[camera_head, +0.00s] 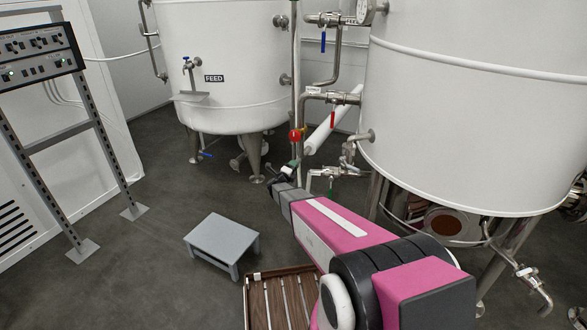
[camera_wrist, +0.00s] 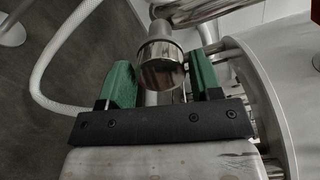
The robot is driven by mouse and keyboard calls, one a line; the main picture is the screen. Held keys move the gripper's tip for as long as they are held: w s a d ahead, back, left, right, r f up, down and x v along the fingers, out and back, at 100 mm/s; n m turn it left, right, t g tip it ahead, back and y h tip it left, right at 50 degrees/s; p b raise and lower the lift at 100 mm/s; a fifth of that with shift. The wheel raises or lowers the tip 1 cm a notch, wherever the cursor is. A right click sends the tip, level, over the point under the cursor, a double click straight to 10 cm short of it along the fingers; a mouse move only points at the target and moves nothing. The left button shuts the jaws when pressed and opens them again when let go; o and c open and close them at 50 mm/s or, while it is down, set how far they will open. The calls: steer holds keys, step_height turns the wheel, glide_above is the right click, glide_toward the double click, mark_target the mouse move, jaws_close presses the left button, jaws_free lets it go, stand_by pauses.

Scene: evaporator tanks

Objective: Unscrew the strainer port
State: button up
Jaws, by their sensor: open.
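My gripper (camera_head: 286,171) reaches from the pink arm towards the pipework between the two white tanks. In the wrist view my gripper (camera_wrist: 163,80) shows two green fingers standing apart. A shiny round metal cap (camera_wrist: 160,66) on a steel pipe, which looks like the strainer port, lies between the fingers. A gap shows on its left; on its right the finger is close, and I cannot tell whether it touches. In the head view the port is hidden or too small to make out near the gripper.
A white tank marked FEED (camera_head: 222,105) stands at the back, and a larger white tank (camera_head: 475,120) on the right. A control panel stand (camera_head: 38,55) is at left. A white hose (camera_wrist: 45,75) curves nearby.

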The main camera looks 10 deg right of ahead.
steer(key=m, duration=0.6)
stand_by(0.3)
steer(key=c, duration=1)
steer(key=shift+n, duration=2.6)
steer(key=shift+c, duration=0.2)
steer(key=shift+n, duration=2.5)
